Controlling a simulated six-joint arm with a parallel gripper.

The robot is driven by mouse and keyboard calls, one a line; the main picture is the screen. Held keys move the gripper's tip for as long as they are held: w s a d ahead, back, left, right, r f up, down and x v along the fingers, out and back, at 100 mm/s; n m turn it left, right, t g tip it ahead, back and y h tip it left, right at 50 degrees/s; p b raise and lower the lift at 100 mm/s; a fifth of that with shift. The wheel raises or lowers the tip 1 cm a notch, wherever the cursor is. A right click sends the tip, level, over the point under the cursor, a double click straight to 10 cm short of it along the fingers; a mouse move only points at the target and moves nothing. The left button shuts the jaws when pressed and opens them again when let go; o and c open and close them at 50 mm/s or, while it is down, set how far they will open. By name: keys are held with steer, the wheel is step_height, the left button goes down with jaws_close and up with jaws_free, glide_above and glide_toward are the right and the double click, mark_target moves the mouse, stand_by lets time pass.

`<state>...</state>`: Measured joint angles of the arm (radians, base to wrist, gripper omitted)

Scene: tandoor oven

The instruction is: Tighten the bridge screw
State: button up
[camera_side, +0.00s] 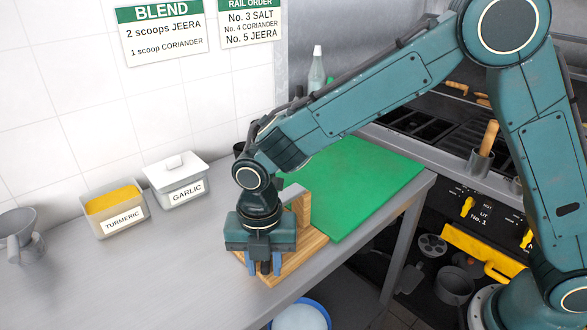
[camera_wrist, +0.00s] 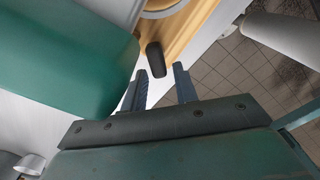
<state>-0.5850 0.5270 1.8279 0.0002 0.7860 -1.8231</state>
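A wooden base (camera_side: 305,255) with an upright wooden piece (camera_side: 302,207) stands at the front edge of the counter; my gripper hides much of it. A dark knob (camera_side: 265,268), which looks like the screw's head, shows low between my fingers in the side view. My gripper (camera_side: 265,262) points down with its two blue fingers apart, one on each side of the knob. In the wrist view the dark knob (camera_wrist: 155,60) lies against the light wood (camera_wrist: 188,28), just beyond the open fingertips (camera_wrist: 160,72). I see no clear contact; the screw's thread is hidden.
A green board (camera_side: 365,180) lies right of the wooden base. Tubs of turmeric (camera_side: 115,212) and garlic (camera_side: 178,182) stand along the wall, with a grey cup (camera_side: 20,238) far left. A blue bucket (camera_side: 302,316) is below the counter edge. The left counter front is clear.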

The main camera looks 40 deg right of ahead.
mark_target(264, 268)
steer(key=shift+o, duration=0.5)
steer(key=shift+r, duration=0.1)
step_height(264, 268, up, 14)
stand_by(0.5)
steer(key=shift+a+f, duration=0.1)
steer(key=shift+f, duration=0.15)
steer(key=shift+s+a+f+t+h, duration=0.2)
steer(key=shift+s+a+t+h, duration=0.6)
steer(key=shift+s, duration=0.1)
steer(key=shift+s+a+f+t+h, duration=0.2)
steer(key=shift+s+a+t+h, duration=0.5)
steer(key=shift+s+t, duration=0.15)
